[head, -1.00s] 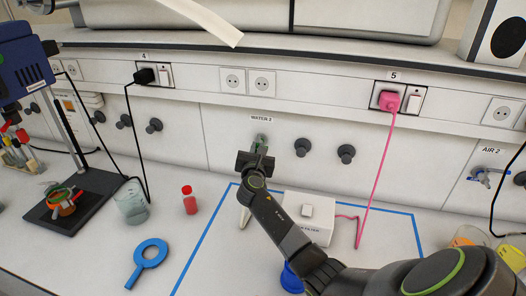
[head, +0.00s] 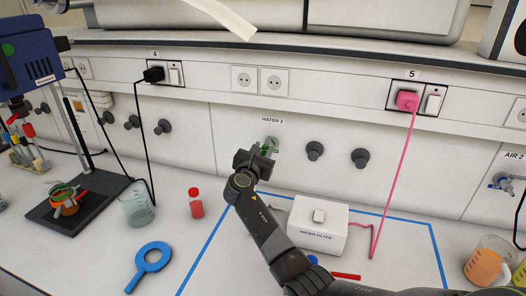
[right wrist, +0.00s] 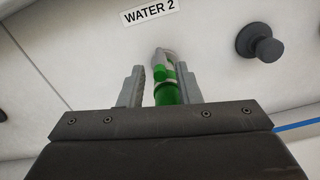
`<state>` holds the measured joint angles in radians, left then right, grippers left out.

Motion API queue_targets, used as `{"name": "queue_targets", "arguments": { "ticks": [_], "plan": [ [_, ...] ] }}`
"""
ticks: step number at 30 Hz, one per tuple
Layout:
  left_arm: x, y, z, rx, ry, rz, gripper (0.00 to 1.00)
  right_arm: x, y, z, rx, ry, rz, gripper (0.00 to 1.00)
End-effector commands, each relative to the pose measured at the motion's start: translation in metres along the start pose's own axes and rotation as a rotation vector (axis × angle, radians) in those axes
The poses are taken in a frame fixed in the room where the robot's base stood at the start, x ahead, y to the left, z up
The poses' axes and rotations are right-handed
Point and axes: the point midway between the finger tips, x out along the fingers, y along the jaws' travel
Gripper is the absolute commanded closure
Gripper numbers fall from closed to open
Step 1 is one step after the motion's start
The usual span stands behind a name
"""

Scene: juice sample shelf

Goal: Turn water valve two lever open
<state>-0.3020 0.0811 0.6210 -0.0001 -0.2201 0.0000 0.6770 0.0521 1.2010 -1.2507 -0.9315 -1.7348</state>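The water valve two (head: 272,142) is a small fitting with a green part on the wall panel, under the WATER 2 label (head: 272,120). In the right wrist view the green valve part (right wrist: 166,92) stands between my gripper's two grey fingers. My right gripper (head: 263,148) is at the valve, partly covering it in the head view. In the right wrist view its fingers (right wrist: 162,88) are apart, with a gap on the left side of the green part; contact on the right side is unclear. The lever's angle is hard to tell. My left gripper is not in view.
Dark knobs (head: 314,151) stick out of the panel right of the valve. A white water filter box (head: 318,237) stands on the bench below, near a pink cable. A red bottle (head: 196,207), a beaker (head: 137,208) and a blue ring tool (head: 150,257) lie to the left.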

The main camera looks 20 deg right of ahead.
Motion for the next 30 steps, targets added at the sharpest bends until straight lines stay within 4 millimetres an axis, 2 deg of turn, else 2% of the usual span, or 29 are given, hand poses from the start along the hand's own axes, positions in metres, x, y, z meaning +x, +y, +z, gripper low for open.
{"name": "queue_targets", "arguments": {
  "ticks": [11,14,20,24,30],
  "plan": [
    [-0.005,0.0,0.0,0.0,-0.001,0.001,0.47,-0.006,0.001,0.002,0.002,0.0,0.002,0.68],
    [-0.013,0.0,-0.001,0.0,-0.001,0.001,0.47,-0.019,0.002,0.003,0.002,0.002,0.003,0.68],
    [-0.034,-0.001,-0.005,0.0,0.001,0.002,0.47,-0.062,0.001,0.004,0.003,0.005,0.001,0.68],
    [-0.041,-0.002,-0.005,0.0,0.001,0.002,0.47,-0.09,0.001,0.002,0.003,0.004,0.001,0.68],
    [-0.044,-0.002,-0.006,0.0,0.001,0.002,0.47,-0.115,0.001,0.0,0.001,0.001,0.001,0.68]
  ]
}}
